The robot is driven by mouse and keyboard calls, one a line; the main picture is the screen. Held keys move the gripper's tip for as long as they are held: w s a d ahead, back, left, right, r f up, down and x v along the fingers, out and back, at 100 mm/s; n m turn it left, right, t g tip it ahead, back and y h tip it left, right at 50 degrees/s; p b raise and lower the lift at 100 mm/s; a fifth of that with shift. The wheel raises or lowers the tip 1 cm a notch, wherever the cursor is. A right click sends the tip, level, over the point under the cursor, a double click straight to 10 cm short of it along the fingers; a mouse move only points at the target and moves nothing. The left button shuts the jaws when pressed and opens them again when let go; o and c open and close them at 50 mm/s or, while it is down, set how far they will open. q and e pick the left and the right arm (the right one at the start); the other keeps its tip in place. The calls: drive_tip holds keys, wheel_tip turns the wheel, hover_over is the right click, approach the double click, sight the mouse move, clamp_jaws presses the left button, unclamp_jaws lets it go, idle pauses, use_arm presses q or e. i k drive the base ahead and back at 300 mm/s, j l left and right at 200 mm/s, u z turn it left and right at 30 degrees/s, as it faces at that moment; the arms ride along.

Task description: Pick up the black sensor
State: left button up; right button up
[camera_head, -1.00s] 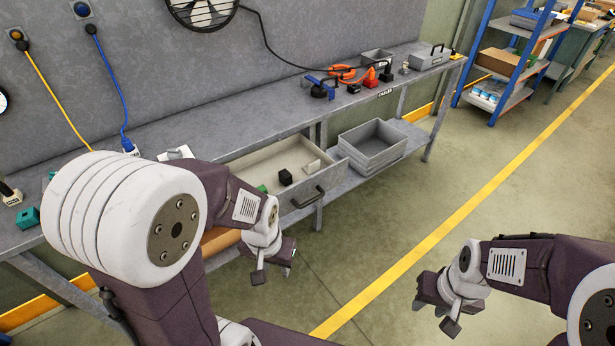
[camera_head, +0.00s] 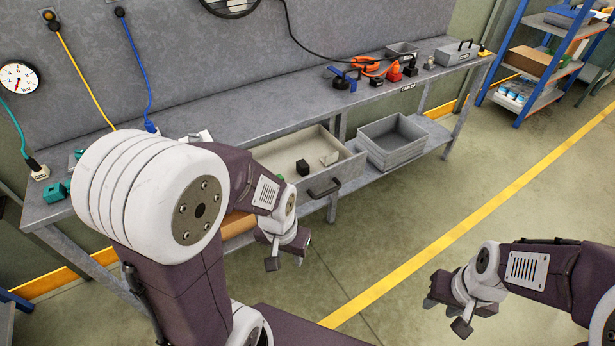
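A small black block (camera_head: 302,168), which looks like the black sensor, lies in the open drawer (camera_head: 351,172) under the workbench. A small pale piece (camera_head: 329,158) lies to its right in the drawer. My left gripper (camera_head: 287,262) hangs in front of and below the drawer, apart from it. My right gripper (camera_head: 446,306) is over the floor at the lower right, far from the drawer. Both grippers are small and angled here, so I cannot tell their opening. My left arm hides the drawer's left part.
The workbench (camera_head: 240,110) runs along the wall, with tools and small dark items at its far end. A grey crate (camera_head: 392,140) sits on the lower shelf right of the drawer. The drawer handle (camera_head: 325,187) sticks out. The floor (camera_head: 470,220) is clear.

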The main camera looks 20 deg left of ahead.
sight(302, 167)
drive_tip(key=i+j+u, duration=0.5)
drive_tip(key=j, duration=0.2)
drive_tip(key=i+j+u, duration=0.5)
drive_tip(key=i+j, duration=0.05)
